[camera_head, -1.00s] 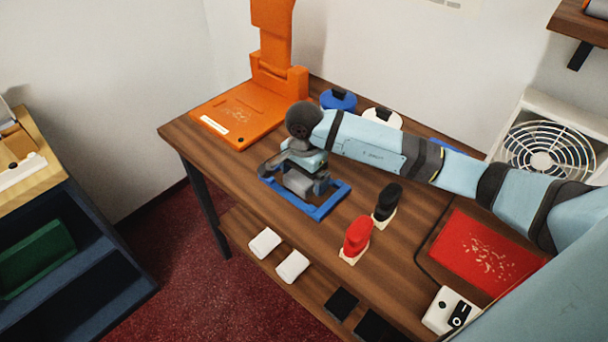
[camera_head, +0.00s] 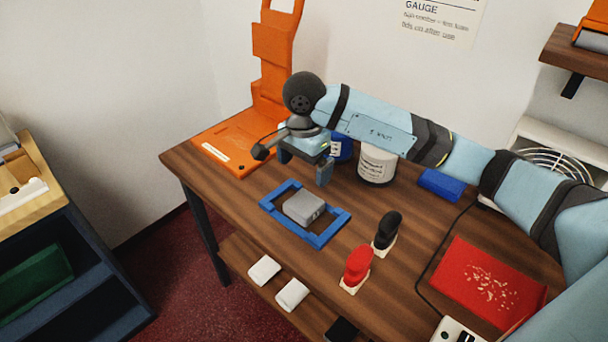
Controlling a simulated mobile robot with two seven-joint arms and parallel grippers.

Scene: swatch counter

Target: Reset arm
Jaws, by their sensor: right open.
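My right arm reaches in from the right across the table. Its gripper (camera_head: 303,170) hangs above the table, near the back left, with its fingers apart and nothing between them. Below and in front of it, a grey block (camera_head: 304,207) lies inside a blue frame (camera_head: 321,238) on the table. The gripper is apart from both. My left gripper is not in view.
An orange stand (camera_head: 235,150) is at the back left. A white jar (camera_head: 376,166), a blue jar (camera_head: 341,149) and a blue block (camera_head: 441,185) are near the wall. Red (camera_head: 357,266) and black (camera_head: 386,231) items stand in front, left of a red mat (camera_head: 455,290).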

